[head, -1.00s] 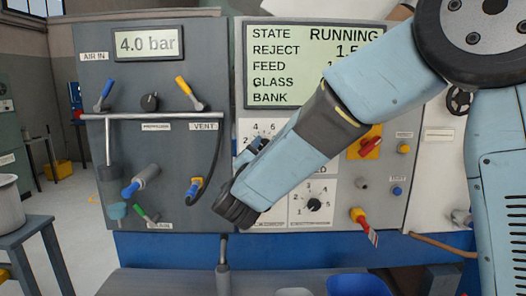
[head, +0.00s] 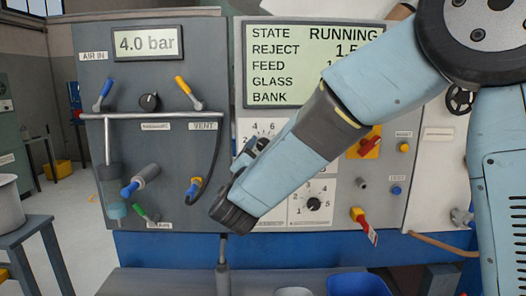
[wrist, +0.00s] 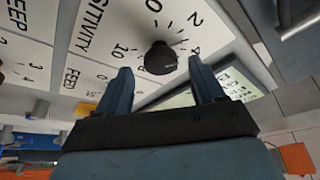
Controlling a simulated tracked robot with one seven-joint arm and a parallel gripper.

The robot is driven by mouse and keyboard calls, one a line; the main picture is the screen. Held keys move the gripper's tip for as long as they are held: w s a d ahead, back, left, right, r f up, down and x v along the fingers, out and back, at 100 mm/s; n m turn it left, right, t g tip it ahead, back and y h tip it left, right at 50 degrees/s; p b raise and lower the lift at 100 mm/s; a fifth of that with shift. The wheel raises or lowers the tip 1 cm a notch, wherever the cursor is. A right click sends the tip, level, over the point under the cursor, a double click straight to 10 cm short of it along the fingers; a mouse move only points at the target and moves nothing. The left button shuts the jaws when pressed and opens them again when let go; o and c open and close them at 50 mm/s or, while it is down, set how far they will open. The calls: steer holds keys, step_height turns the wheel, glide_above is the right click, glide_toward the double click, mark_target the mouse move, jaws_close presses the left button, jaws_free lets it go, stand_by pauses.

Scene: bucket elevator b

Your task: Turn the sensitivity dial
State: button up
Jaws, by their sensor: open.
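The sensitivity dial (wrist: 160,58) is a small black knob on a white plate (wrist: 100,42) marked SENSITIVITY, with tick marks and numbers around it. My gripper (wrist: 159,67) is open in the wrist view, with one blue finger on each side of the knob. The fingertips are close to it; I cannot tell whether they touch it. The pointer's setting is not clear. In the head view my arm covers the dial and most of its plate; only the top of the scale (head: 264,129) shows.
In the head view, a screen (head: 270,65) reading RUNNING is above the plate. A second black dial (head: 313,204) and a red switch on yellow (head: 369,145) lie to the right. The left panel holds valves, a hose and a grey rail (head: 150,116).

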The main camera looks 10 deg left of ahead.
steer(key=v, duration=1.2)
steer(key=w+d+r+n+g+y, duration=0.3)
steer(key=w+d+r+n+y, duration=0.15)
steer(key=w, duration=0.25)
steer(key=d+n+g+y, duration=0.2)
steer(key=d+n+g, duration=0.2)
steer(key=d, duration=0.6)
steer(key=s+d+f+g+h, duration=0.2)
steer(key=s+d+f+g, duration=0.1)
steer(key=s+d, duration=0.6)
steer(key=s+d+f+g+h, duration=0.3)
steer(key=s+d, duration=0.7)
steer(key=d, duration=0.6)
steer(key=f+g, duration=0.1)
steer(key=g, duration=0.1)
steer(key=shift+f+g+h, duration=0.25)
steer(key=shift+g+h, duration=0.1)
steer(key=shift+g, duration=0.05)
steer(key=shift+n, duration=0.25)
stand_by(1.8)
